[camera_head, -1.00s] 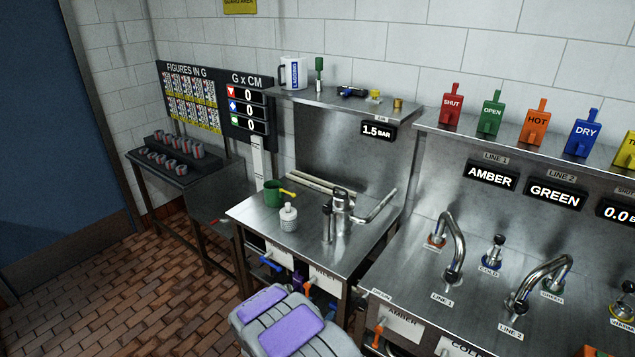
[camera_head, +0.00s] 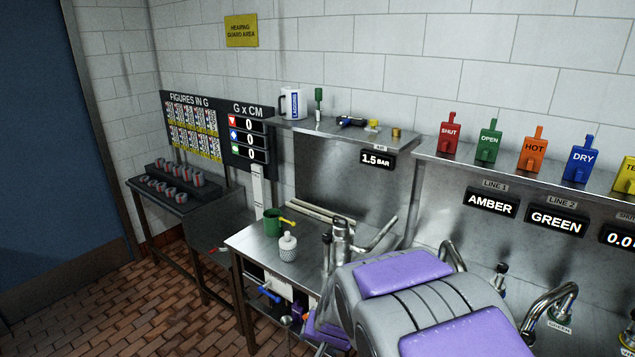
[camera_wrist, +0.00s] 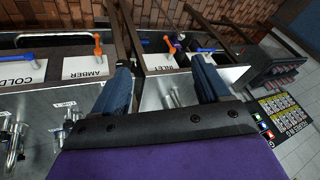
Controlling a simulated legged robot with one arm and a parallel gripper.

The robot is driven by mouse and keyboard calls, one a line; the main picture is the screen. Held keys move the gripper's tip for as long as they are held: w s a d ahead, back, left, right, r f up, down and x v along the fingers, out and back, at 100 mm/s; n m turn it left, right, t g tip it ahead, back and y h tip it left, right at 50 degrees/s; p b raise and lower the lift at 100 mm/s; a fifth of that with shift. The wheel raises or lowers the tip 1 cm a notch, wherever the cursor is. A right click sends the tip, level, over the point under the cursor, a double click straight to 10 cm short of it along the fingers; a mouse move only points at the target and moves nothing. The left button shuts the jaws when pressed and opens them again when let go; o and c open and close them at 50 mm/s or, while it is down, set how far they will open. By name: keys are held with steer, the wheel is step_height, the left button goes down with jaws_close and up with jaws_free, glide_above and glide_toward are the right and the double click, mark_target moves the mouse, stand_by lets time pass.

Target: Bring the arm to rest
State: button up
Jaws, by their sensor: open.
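My gripper (camera_wrist: 163,88) shows in the wrist view with its two dark fingers spread apart and nothing between them. In that view it hangs over the fronts of the benches, near the white INLET (camera_wrist: 180,122) and AMBER (camera_wrist: 95,66) labels. In the head view my grey and purple arm covers the lower right, in front of the metal bench (camera_head: 262,248) and the line 1 tap (camera_head: 455,254). The gripper's fingers are not clearly visible there.
On the bench stand a green mug (camera_head: 272,222), a white knurled bottle (camera_head: 288,247) and a metal tap (camera_head: 341,235). A shelf above holds a white mug (camera_head: 293,104). Coloured tags, including SHUT (camera_head: 449,137), line the right ledge. Brick floor (camera_head: 150,300) is clear at left.

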steer(key=s+d+r+n+g, duration=0.1)
steer(key=s+d+r+g, duration=0.1)
steer(key=s, duration=0.9)
steer(key=s+d+r+n+g+h, duration=0.1)
steer(key=s+d+r+g, duration=0.1)
steer(key=s+d, duration=0.4)
steer(key=s+d+r+n+g, duration=0.1)
steer(key=s+d+r, duration=0.3)
steer(key=s, duration=1.2)
steer(key=shift+s+d+r+g+h, duration=0.2)
steer(key=shift+d+r+g+h, duration=0.2)
steer(key=shift+d+g, duration=0.3)
